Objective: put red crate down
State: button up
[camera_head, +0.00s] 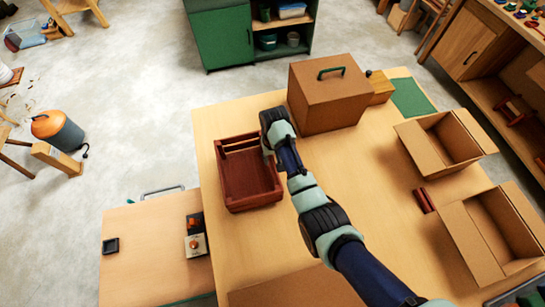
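The red crate (254,202) is a dark red, open-topped wooden box at the left part of the light wooden table (345,190). Its inside looks empty, and a bar or slat runs across its far end. My arm reaches in from the bottom right, and its end with my gripper (267,150) is at the crate's far right rim. The fingers are hidden by my wrist, so I cannot tell whether they are open or shut on the rim. I cannot tell whether the crate rests on the table or hangs just above it.
A closed brown box (328,98) with a green handle stands behind the arm. Two open cardboard boxes (440,143) (490,235) stand at the right, with small dark red pieces (424,200) beside them. A lower side table (150,260) is at left. The table's middle right is clear.

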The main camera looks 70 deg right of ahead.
notch_tip(320, 180, up, 12)
jog(key=p, duration=0.2)
jog(key=shift+r, duration=0.15)
jog(key=shift+s+d, duration=0.1)
dwell(0.4)
jog(key=w+a+r+n+t+h, duration=0.2)
jog(key=w+a+n, duration=0.1)
jog(key=w+a, duration=0.45)
jog(key=w+a+r+n+t, duration=0.2)
jog(key=w+a+r, duration=0.1)
jog(key=a, duration=0.5)
jog(key=w+a+r+n+t, duration=0.2)
jog(key=a+r+t, duration=0.1)
jog(key=a, duration=0.4)
jog(key=w+a+r+n+t, duration=0.2)
jog(key=w+a+r, duration=0.15)
jog(key=a, duration=0.45)
jog(key=s+a+r+n+t+y, duration=0.2)
jog(key=s+a+r+n+t, duration=0.15)
jog(key=a+r, duration=0.6)
notch_tip(320, 180, up, 12)
jog(key=a+p, duration=0.1)
jog(key=p, duration=1.2)
jog(key=shift+s+f+m+p, duration=0.2)
jog(key=shift+s+m+p, duration=0.1)
jog(key=shift+m, duration=0.15)
